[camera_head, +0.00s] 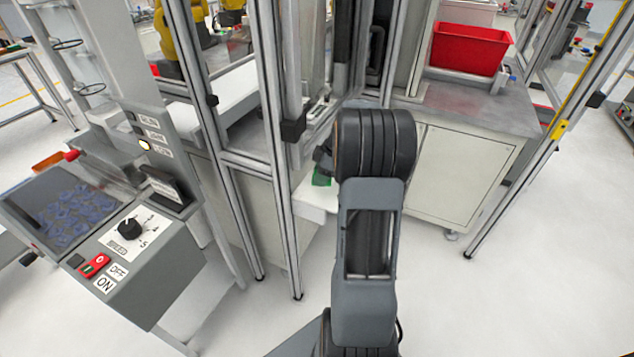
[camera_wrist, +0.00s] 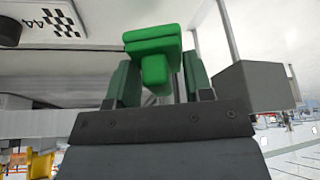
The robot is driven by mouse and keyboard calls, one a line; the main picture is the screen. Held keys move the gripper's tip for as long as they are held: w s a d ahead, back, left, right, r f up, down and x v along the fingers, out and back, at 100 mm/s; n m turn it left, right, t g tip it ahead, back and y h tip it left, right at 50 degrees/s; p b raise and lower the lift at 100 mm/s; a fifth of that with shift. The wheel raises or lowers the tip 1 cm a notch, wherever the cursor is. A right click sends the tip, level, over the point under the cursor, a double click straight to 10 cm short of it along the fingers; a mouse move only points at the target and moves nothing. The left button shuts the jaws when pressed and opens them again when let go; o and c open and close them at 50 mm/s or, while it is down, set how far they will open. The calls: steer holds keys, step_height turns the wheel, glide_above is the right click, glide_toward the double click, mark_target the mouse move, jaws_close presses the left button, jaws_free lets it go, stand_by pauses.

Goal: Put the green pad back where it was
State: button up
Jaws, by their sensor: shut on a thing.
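The green pad (camera_wrist: 153,40) is in the wrist view, a block with a wide top and a narrower stem below it. My gripper (camera_wrist: 156,80) has its two dark green fingers on either side of the stem and is shut on it. In the head view a small part of green (camera_head: 322,177) shows just left of my arm, over a white surface; I cannot tell whether it is the pad or a finger. My arm hides most of the gripper there. Whether the pad touches anything beyond the fingers cannot be told.
Aluminium frame posts (camera_head: 278,150) stand close left of my arm. A control box with a dial (camera_head: 130,228) is at the left. A red bin (camera_head: 470,48) sits on a cabinet (camera_head: 462,170) at the right. A dark grey block (camera_wrist: 256,86) is right of the gripper. The floor at lower right is clear.

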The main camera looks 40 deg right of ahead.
mark_target(317, 190)
steer(key=shift+w+f, duration=0.9)
steer(key=shift+f, duration=1.65)
steer(key=shift+f, duration=0.15)
steer(key=o, duration=0.8)
steer(key=shift+o, duration=0.2)
